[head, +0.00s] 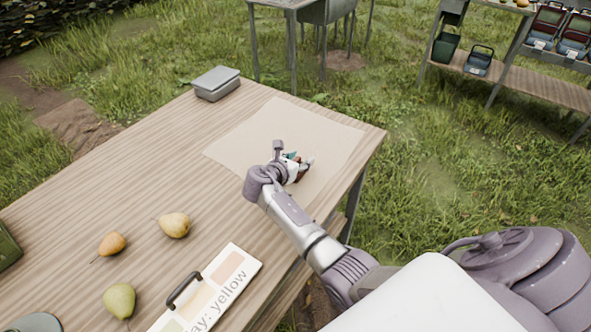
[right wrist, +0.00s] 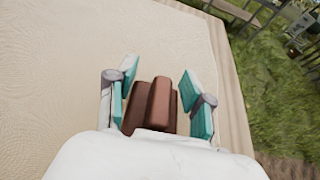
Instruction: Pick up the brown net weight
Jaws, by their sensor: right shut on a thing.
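The brown net weight (right wrist: 161,102) shows in the right wrist view as a dark reddish-brown block with a raised middle part. It is between the teal-padded fingers of my right gripper (right wrist: 158,78), which is shut on it. Its lower end is hidden behind the white gripper body. In the head view my right gripper (head: 298,163) is over the cream cloth (head: 290,122), and only a small brown part of the weight shows there. I cannot tell whether the weight touches the cloth. My left gripper is not in view.
The wooden table (head: 140,170) holds a grey lidded box (head: 216,83) at the far edge. Pears (head: 174,225) lie at the left, near a board with a black handle (head: 184,289). A shelf with crates (head: 520,80) stands on the grass. The table's middle is clear.

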